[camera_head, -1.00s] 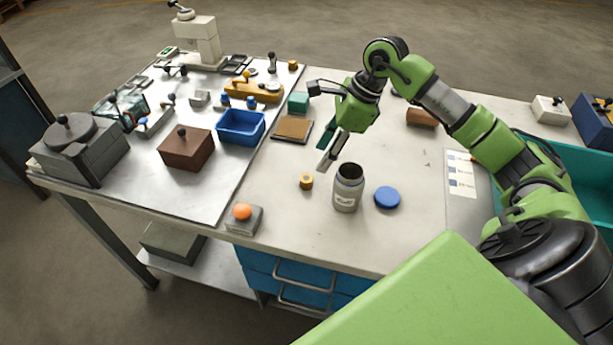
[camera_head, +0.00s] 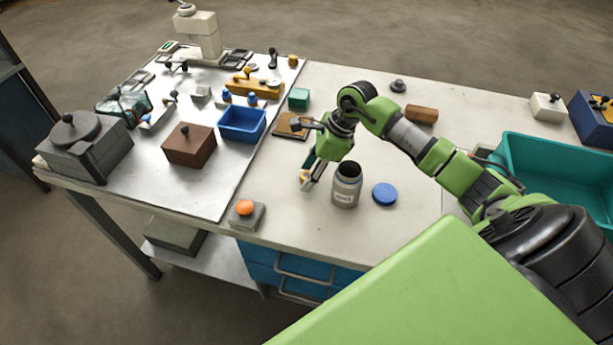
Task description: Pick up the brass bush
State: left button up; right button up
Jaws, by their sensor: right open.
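The brass bush (camera_head: 304,174), a small yellow ring, is on the light bench top just left of the grey jar. My right gripper (camera_head: 307,182) is low over it, with its fingers pointing down and to the left. The fingers are open and cover part of the bush. I cannot tell whether they touch it or whether it lies between them. My left gripper is not in view.
The open grey jar (camera_head: 346,186) stands close to the right of my right gripper, with a blue lid (camera_head: 384,194) beside it. An orange-topped button box (camera_head: 246,214) is at the front edge. A teal bin (camera_head: 530,160) is at right.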

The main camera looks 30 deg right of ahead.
grip_shut()
jog(key=shift+r, duration=0.15)
